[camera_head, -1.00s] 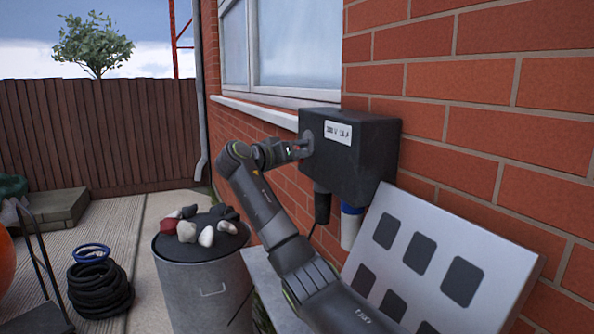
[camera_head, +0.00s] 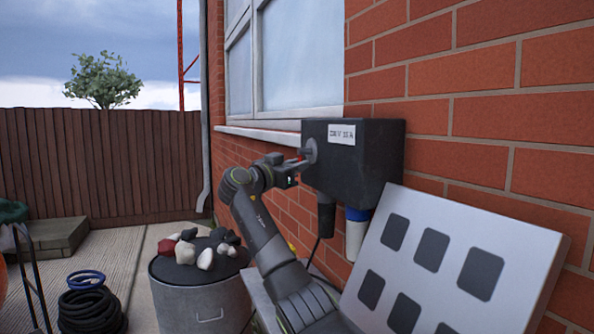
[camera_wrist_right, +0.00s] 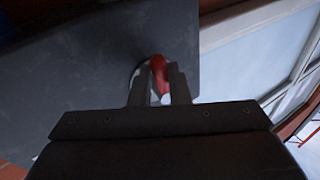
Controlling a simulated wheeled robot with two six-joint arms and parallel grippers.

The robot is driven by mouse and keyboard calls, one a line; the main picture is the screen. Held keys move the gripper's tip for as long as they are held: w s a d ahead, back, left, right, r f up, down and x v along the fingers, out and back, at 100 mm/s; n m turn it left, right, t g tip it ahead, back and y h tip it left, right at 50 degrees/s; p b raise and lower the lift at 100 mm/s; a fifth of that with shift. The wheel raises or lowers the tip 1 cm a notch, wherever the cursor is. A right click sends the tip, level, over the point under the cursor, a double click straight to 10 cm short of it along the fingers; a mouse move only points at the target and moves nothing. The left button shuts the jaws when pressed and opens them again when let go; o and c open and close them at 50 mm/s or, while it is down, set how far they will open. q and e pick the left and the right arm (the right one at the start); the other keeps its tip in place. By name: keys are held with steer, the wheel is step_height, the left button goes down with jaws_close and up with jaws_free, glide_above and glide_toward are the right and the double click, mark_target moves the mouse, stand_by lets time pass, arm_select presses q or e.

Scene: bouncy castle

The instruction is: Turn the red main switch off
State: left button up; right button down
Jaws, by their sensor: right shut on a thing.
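The red main switch (camera_head: 299,159) sits on a round grey plate (camera_head: 311,151) on the left face of a black box (camera_head: 362,160) fixed to the brick wall. The box has a white label. My right gripper (camera_head: 303,164) reaches up to that face and is shut on the switch. In the right wrist view the red switch handle (camera_wrist_right: 157,70) shows between the two fingers of the gripper (camera_wrist_right: 158,88), tilted slightly; the fingers partly hide the plate behind it. My left gripper is not in view.
A white panel with dark squares (camera_head: 520,243) leans on the wall below right. A grey bin (camera_head: 205,300) with stones on its lid stands left of my arm. A coiled black hose (camera_head: 88,310) lies on the paving. A window ledge (camera_head: 262,138) runs left of the box.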

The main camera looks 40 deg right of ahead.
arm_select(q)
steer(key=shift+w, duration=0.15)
arm_select(e)
steer(key=c, duration=1.4)
jaws_free()
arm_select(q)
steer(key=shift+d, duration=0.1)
arm_select(e)
steer(key=shift+a, duration=0.1)
